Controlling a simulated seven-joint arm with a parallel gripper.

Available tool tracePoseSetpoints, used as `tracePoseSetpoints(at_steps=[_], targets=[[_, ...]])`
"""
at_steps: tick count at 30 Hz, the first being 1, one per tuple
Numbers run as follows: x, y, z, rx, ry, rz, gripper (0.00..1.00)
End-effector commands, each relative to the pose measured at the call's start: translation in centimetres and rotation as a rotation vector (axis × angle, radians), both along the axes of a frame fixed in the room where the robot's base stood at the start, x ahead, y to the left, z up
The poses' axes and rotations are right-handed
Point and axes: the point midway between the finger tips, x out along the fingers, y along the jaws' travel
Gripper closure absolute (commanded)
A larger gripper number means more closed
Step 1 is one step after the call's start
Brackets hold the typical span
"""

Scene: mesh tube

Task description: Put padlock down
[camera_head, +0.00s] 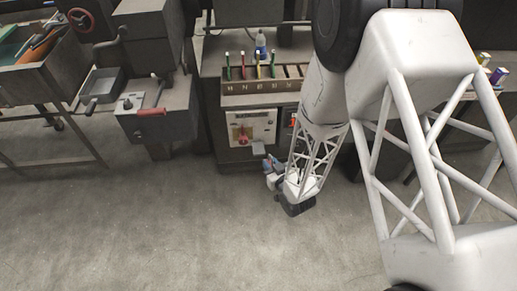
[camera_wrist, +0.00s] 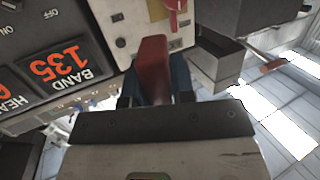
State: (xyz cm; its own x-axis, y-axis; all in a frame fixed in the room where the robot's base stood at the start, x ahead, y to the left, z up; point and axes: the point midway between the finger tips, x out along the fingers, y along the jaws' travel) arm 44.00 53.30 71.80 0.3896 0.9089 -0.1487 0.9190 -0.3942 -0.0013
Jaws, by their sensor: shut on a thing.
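My gripper (camera_head: 272,168) hangs in front of the workbench cabinet in the head view, above the floor. In the wrist view its two blue fingers stand on either side of a red, blocky thing, which I take to be the padlock (camera_wrist: 153,65). The gripper is shut on it. The padlock's shackle cannot be made out, and in the head view the padlock is too small to tell apart from the fingers.
A light control panel (camera_head: 251,128) with a red knob is on the cabinet front behind the gripper. A rack (camera_head: 262,86) with coloured upright sticks stands on the bench, with a bottle (camera_head: 260,45) behind it. A machine with a red handle (camera_head: 152,112) stands left. The floor (camera_head: 150,225) in front is clear.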

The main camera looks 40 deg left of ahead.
Motion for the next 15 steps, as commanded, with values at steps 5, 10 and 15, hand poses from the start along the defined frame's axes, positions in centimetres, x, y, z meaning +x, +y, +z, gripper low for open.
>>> tracePoseSetpoints(at_steps=[5,10,15], targets=[[-1.17,0.19,-0.54,0.000,-0.001,0.012,1.00],[-1.26,0.19,-0.58,-0.001,-0.002,0.013,1.00],[-1.23,0.18,-0.58,0.000,-0.001,0.012,1.00]])
